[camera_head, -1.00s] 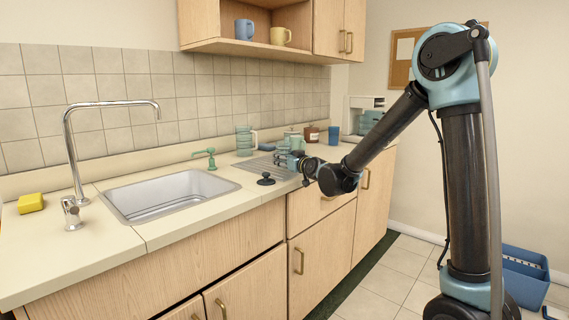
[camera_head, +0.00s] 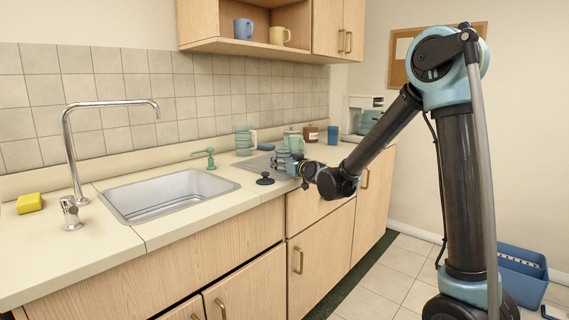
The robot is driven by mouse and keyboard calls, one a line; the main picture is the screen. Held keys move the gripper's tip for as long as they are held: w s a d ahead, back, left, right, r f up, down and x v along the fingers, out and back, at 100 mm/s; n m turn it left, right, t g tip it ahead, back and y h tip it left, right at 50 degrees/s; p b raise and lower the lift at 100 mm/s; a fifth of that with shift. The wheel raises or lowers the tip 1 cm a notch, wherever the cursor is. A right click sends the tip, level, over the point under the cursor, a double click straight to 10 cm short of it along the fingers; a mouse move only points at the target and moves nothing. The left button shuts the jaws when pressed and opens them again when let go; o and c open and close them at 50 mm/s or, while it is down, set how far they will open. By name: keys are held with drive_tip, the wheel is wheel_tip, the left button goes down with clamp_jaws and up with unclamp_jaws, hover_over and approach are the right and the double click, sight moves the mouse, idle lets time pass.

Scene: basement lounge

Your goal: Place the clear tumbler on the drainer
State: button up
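The drainer (camera_head: 254,164) is a grey ribbed area of the counter, right of the sink. My gripper (camera_head: 282,157) is low at its right end, small in view and overlapping greenish things behind it. I cannot tell whether its fingers are open or shut, or whether they hold something. A clear greenish glass vessel (camera_head: 242,141) stands upright behind the drainer, apart from my gripper, with a handle shape at its right. I cannot tell whether it is the clear tumbler. No other clear tumbler can be made out, and one near the fingers could be hidden.
A pale green mug (camera_head: 297,144), a brown jar (camera_head: 310,133) and a blue cup (camera_head: 333,134) stand close behind my gripper. A blue item (camera_head: 267,147) lies behind the drainer. A black stopper (camera_head: 265,179) sits at its front. The sink (camera_head: 172,195) is left.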

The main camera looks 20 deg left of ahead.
drive_tip(key=shift+r, duration=0.15)
drive_tip(key=v, duration=1.2)
drive_tip(key=shift+d, duration=0.15)
drive_tip(key=s+d+f+m+g+h, duration=0.1)
drive_tip(key=s+d+f+h, duration=0.15)
drive_tip(key=d, duration=0.65)
drive_tip(key=s+d+f+m+g+h, duration=0.15)
drive_tip(key=d+f, duration=0.25)
drive_tip(key=d, duration=0.5)
drive_tip(key=s+d+f+m+g+h, duration=0.1)
drive_tip(key=s+d+f+h, duration=0.15)
drive_tip(key=d, duration=0.75)
drive_tip(key=s+d+f+m+g+h, duration=0.3)
drive_tip(key=s+d+f, duration=0.2)
drive_tip(key=s+d, duration=0.5)
drive_tip(key=s+d+f+m+g+h, duration=0.3)
drive_tip(key=s+d+f, duration=0.2)
drive_tip(key=s+d, duration=0.4)
drive_tip(key=shift+s+d+f, duration=0.3)
drive_tip(key=shift+s+d, duration=0.1)
drive_tip(key=shift+s, duration=0.2)
drive_tip(key=shift+h, duration=0.25)
